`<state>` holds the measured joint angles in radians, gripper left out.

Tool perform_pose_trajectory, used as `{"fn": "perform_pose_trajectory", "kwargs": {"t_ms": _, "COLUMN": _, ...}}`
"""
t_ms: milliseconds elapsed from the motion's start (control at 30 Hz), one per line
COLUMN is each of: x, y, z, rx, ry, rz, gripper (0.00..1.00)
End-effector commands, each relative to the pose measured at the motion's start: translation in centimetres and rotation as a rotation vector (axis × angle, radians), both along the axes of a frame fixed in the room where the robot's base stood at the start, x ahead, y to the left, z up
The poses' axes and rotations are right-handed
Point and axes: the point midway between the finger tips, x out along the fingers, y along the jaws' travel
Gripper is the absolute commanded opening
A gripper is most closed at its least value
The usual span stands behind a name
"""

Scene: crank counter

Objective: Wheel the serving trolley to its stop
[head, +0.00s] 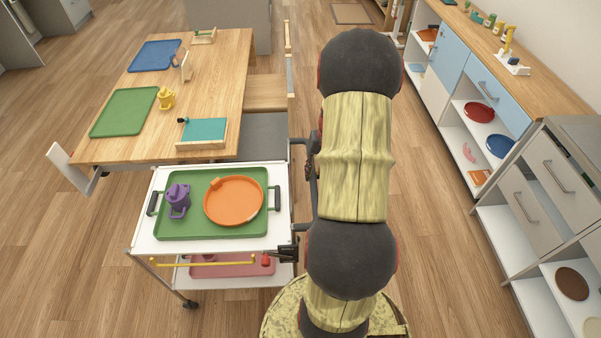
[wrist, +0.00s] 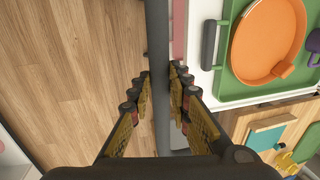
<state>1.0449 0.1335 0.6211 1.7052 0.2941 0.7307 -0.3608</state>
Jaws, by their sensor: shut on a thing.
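The serving trolley (head: 146,236) is white, with an upper top and a lower shelf, at the lower left of centre in the head view. Its dark handle bar (head: 313,195) runs along its right side. In the wrist view the bar (wrist: 158,45) passes between the fingers of my gripper (wrist: 160,95), which is shut on it. My arm hides most of the gripper in the head view. A green tray (head: 190,231) on the trolley carries a purple pitcher (head: 178,201) and an orange plate (head: 233,201). I cannot make out the stop.
A wooden table (head: 215,80) stands just beyond the trolley, with a grey-cushioned seat (head: 263,136) at its right. A counter with shelves (head: 520,85) lines the right side. Bare floor (head: 440,230) lies between my arm and the counter, and left of the trolley.

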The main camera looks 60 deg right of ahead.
Motion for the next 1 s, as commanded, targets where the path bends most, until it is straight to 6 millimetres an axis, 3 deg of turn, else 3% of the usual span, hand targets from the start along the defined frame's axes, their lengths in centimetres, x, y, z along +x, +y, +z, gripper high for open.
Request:
{"fn": "perform_pose_trajectory", "kwargs": {"t_ms": 300, "x": -2.0, "y": -1.6, "z": 0.0, "rx": -0.001, "ry": 0.000, "rz": -0.001, "gripper": 0.00}}
{"fn": "perform_pose_trajectory", "kwargs": {"t_ms": 800, "x": -2.4, "y": -1.9, "z": 0.0, "rx": -0.002, "ry": 0.000, "rz": 0.001, "gripper": 0.00}}
{"fn": "perform_pose_trajectory", "kwargs": {"t_ms": 833, "x": -2.3, "y": -1.9, "z": 0.0, "rx": -0.002, "ry": 0.000, "rz": 0.001, "gripper": 0.20}}
{"fn": "perform_pose_trajectory", "kwargs": {"t_ms": 1000, "x": -2.3, "y": -1.9, "z": 0.0, "rx": -0.001, "ry": 0.000, "rz": 0.000, "gripper": 0.30}}
